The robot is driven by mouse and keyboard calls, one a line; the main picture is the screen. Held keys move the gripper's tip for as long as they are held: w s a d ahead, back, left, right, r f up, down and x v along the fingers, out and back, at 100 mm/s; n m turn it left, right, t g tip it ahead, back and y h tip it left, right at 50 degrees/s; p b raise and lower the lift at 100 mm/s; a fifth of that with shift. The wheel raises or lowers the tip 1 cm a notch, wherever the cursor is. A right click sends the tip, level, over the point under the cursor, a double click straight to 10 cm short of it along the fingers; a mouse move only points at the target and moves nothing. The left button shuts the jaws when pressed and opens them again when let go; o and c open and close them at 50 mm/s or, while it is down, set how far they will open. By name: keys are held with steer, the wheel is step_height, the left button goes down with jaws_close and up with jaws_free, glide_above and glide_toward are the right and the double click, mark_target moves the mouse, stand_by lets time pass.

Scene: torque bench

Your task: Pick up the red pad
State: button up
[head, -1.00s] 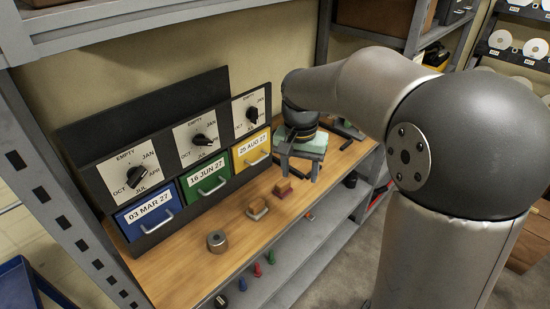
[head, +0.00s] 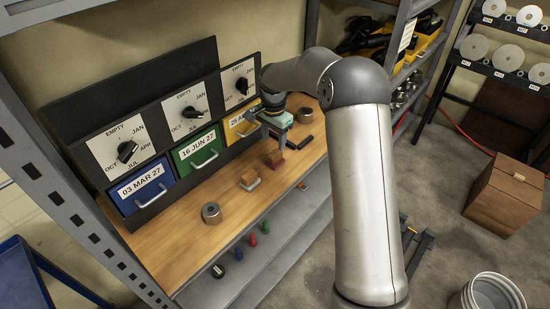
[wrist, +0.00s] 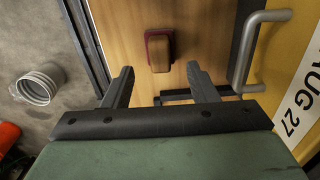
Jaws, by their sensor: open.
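The red pad (head: 279,164) is a small dark red block with a wooden block on top, resting on the wooden bench in front of the yellow drawer. It also shows in the wrist view (wrist: 149,54), just beyond the fingertips and roughly centred between them. My gripper (head: 273,138) is above the bench, slightly behind the pad in the head view. In the wrist view my gripper (wrist: 161,73) has its two dark fingers wide apart with nothing between them.
A pale pad with a wooden block (head: 250,180) and a metal cylinder (head: 211,213) stand left of the red pad. The yellow drawer's handle (wrist: 247,50) is close by on the right in the wrist view. A dark bar (head: 303,143) lies to the right.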

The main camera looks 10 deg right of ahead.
mark_target(275, 153)
steer(key=f, duration=0.3)
steer(key=f+p, duration=0.1)
steer(key=f, duration=0.3)
steer(key=shift+w+d+f, duration=0.15)
steer(key=shift+d, duration=0.05)
steer(key=shift+c, duration=0.3)
steer(key=c, duration=1)
